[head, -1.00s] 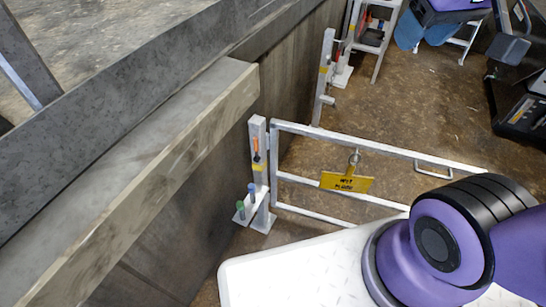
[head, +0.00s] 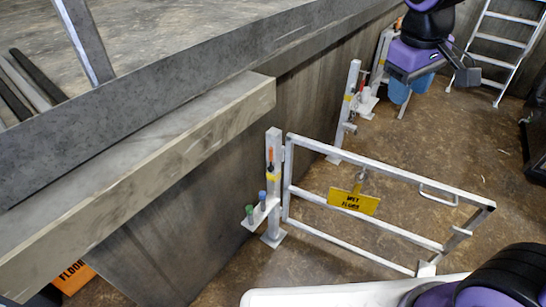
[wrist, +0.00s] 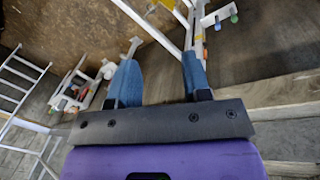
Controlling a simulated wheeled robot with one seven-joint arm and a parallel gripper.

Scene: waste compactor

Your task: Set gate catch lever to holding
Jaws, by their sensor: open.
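My gripper (head: 405,92) is open at the upper right of the head view, beyond the gate, apart from both posts. In the wrist view its blue fingers (wrist: 160,62) are spread, with nothing held.
A green knob (head: 249,211) and a blue knob (head: 262,197) sit on the near post's side bracket. A grey wall with a thick ledge (head: 150,170) borders the left. A white ladder (head: 503,42) stands at the back right. Brown floor (head: 455,135) is open behind the gate.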

